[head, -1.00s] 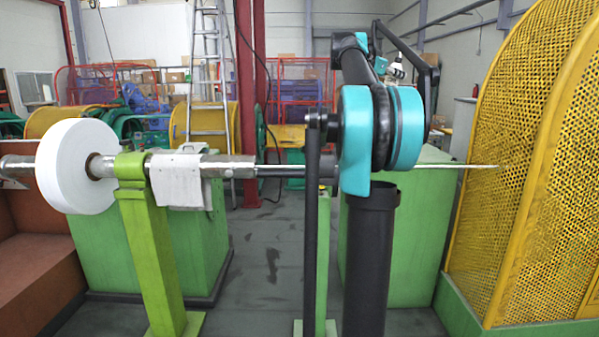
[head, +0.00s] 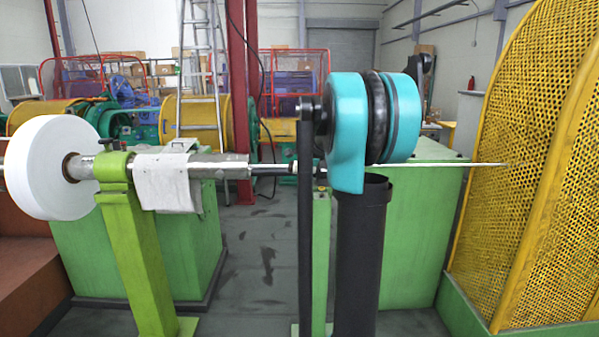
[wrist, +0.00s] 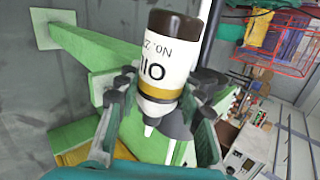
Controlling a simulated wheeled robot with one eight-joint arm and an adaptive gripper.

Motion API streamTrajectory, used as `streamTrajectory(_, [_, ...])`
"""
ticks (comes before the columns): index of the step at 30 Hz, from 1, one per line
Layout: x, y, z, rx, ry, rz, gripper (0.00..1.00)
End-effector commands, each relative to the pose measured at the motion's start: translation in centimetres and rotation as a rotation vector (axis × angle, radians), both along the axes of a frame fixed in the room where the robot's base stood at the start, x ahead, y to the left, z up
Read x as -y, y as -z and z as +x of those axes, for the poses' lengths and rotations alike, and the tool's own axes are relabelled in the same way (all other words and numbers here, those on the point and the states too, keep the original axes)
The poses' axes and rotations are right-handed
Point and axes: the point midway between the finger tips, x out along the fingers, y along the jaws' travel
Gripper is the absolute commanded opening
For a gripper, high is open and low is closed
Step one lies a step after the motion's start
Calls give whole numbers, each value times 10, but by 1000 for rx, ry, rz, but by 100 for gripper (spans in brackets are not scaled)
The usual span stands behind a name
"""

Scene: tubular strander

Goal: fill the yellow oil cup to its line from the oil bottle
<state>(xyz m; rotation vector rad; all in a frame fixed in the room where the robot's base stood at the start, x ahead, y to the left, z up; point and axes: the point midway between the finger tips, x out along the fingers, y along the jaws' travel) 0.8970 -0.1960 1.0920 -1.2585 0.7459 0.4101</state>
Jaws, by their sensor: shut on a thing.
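The oil bottle (wrist: 172,62) is in the wrist view, with a dark brown base, a white label with black lettering and a grey nozzle. My gripper (wrist: 162,92) is shut on it, one finger on each side. The base points to the top of the picture and the nozzle to the bottom. In the head view my teal and black arm fills the middle; my gripper and the bottle are hidden behind it. I cannot make out the yellow oil cup or its line for certain in either view.
A thin rod (head: 450,164) runs to the yellow mesh guard (head: 540,130) at right. A narrow green post (head: 321,240) stands beside my arm.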

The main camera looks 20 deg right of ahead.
Motion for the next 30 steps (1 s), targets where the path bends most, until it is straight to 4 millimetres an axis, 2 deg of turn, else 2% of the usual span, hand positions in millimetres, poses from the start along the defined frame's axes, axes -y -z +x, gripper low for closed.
streamTrajectory(3, [-16, 12, -2, 12, -4, 38, 3])
streamTrajectory(6, [-21, 16, -3, 16, -4, 58, 3])
streamTrajectory(17, [-15, 35, -4, 75, -1, 262, 3])
streamTrajectory(30, [0, 12, -8, 175, -3, 602, 3])
